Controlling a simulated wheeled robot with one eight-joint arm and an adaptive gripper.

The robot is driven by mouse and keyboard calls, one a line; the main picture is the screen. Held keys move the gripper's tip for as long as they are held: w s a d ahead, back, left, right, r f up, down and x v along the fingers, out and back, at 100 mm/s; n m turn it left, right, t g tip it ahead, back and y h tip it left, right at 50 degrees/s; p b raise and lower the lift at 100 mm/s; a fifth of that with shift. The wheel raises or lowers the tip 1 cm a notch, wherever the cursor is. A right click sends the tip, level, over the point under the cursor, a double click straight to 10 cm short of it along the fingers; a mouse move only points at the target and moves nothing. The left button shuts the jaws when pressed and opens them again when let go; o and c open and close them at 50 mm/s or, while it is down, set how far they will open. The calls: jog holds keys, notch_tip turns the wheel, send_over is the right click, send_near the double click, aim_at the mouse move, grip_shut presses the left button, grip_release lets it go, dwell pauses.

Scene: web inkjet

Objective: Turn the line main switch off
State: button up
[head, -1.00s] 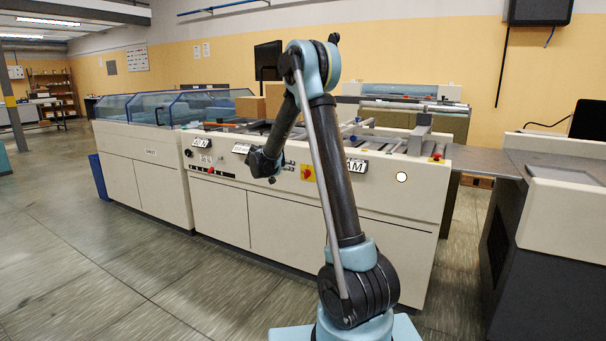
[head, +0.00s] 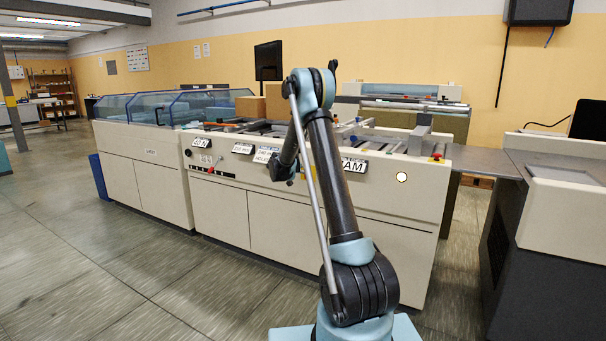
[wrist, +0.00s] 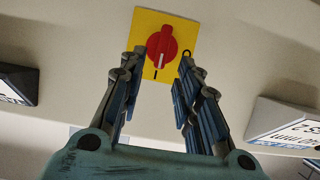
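The line main switch shows in the wrist view as a red rotary knob (wrist: 161,46) on a yellow plate (wrist: 181,27). The knob's white line points down toward the "I" mark. An "O" mark sits at the plate's right edge. My gripper (wrist: 162,60) is open, with one finger on each side below the knob and nothing visible between them. The fingertips overlap the plate's lower part in the picture; I cannot tell whether they touch.
The switch is on the cream front of a long machine (head: 219,212). Labels stand out left (wrist: 17,84) and right (wrist: 285,122) of my gripper. A red button (head: 437,156) is on the machine's right top edge. Floor (head: 130,260) in front is clear.

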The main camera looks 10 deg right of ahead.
jog(key=shift+x, duration=1.15)
grip_shut()
jog(key=shift+a, duration=0.15)
jog(key=shift+w+a+f+n+g+h, duration=0.25)
jog(key=shift+a+f+n+h, duration=0.25)
jog(key=shift+n+h, duration=1.25)
jog(key=shift+w+a+f+n+g+h, duration=0.15)
jog(key=shift+w+a+f+n+h, duration=0.4)
jog(key=shift+n, duration=2.25)
jog(key=shift+w+a+f+n+g+h, duration=0.1)
jog(key=shift+a+f+n+g+h, duration=0.3)
jog(key=shift+n+h, duration=1.45)
jog(key=shift+d+f+n+y, duration=0.1)
jog(key=shift+f+n+y, duration=0.1)
jog(key=shift+n+y, duration=0.3)
